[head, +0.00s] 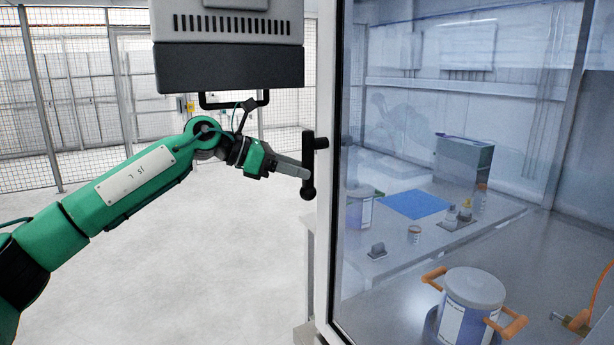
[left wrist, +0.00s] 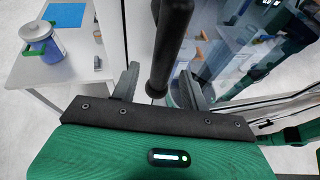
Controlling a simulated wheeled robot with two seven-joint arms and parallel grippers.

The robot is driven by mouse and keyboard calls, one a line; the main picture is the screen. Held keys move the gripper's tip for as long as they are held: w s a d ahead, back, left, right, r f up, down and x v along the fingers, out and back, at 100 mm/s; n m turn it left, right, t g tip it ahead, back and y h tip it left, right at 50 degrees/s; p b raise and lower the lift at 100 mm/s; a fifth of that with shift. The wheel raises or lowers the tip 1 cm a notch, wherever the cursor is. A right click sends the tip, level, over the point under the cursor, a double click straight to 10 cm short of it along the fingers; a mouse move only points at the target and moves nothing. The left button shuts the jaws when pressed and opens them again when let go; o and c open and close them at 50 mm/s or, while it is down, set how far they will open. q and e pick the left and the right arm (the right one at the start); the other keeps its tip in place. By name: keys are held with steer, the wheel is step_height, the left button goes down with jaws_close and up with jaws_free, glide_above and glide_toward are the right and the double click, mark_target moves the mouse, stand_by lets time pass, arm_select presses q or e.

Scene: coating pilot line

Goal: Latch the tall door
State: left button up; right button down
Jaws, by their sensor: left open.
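The tall door (head: 455,150) is a large clear pane in a pale frame, filling the right half of the head view. A black upright bar handle (head: 308,165) stands on the frame's left edge. My left gripper (head: 303,173) is at this handle, its fingers pointing right. In the left wrist view the handle (left wrist: 168,45) runs down between the two grey fingers of my left gripper (left wrist: 160,82), which are apart, one on each side. I cannot tell whether either finger touches it. Whether the door is fully closed is unclear. My right gripper is not in view.
A grey box-shaped unit (head: 228,65) hangs above my left forearm. Behind the pane are a lidded pail (head: 468,305) with orange handles and a bench (head: 440,238) with a blue mat (head: 415,204) and small containers. Floor at left is clear up to the mesh fence (head: 70,110).

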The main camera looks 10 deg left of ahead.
arm_select(q)
steer(key=b+v, duration=0.2)
steer(key=v, duration=0.8)
steer(key=shift+a, duration=0.2)
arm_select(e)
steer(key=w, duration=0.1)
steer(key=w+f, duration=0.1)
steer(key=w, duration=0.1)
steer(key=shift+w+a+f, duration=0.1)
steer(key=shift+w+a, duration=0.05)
arm_select(q)
steer(key=shift+s+f, duration=0.1)
